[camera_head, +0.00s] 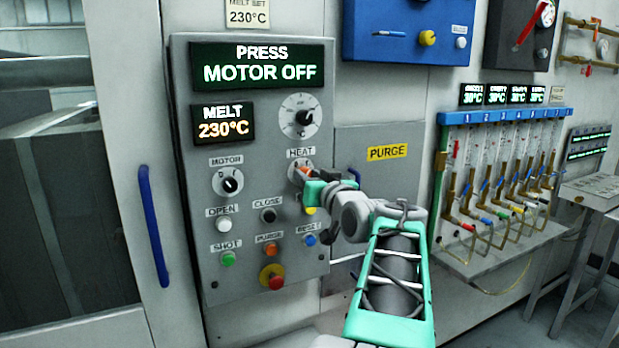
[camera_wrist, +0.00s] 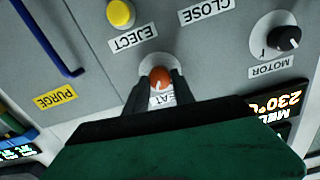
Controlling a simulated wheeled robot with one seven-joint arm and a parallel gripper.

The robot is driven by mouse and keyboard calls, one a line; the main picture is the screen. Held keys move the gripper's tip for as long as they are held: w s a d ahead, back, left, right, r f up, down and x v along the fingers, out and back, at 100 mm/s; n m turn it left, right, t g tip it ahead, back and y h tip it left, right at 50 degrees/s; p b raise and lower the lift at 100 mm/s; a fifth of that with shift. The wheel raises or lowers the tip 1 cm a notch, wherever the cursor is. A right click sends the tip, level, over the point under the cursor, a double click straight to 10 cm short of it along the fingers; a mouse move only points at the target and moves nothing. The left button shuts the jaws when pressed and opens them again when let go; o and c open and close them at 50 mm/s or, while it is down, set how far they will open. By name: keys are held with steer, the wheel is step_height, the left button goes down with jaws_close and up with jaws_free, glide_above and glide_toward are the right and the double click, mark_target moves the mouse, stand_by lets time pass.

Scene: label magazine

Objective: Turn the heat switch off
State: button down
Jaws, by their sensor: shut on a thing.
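The heat switch is an orange-red knob on a pale round dial, under the HEAT label on the grey control panel (camera_head: 190,270). In the wrist view the heat switch (camera_wrist: 160,76) sits between the two dark fingertips of my gripper (camera_wrist: 158,90), which are shut on it. In the head view my gripper (camera_head: 304,176) reaches the dial from the right and hides part of it. The knob's exact pointing direction is hard to tell.
The black motor knob (camera_head: 231,184) is left of the heat switch. Several push buttons sit below, including yellow EJECT (camera_wrist: 121,13). A blue handle (camera_wrist: 50,40) stands beside the panel. The displays read MOTOR OFF (camera_head: 257,67) and MELT 230°C (camera_head: 223,121).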

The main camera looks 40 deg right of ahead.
steer(key=shift+f+b, duration=0.15)
steer(key=shift+b, duration=0.4)
steer(key=shift+n+b, duration=7)
steer(key=shift+b, duration=1.65)
steer(key=c, duration=1.1)
jaws_free()
steer(key=shift+o, duration=0.2)
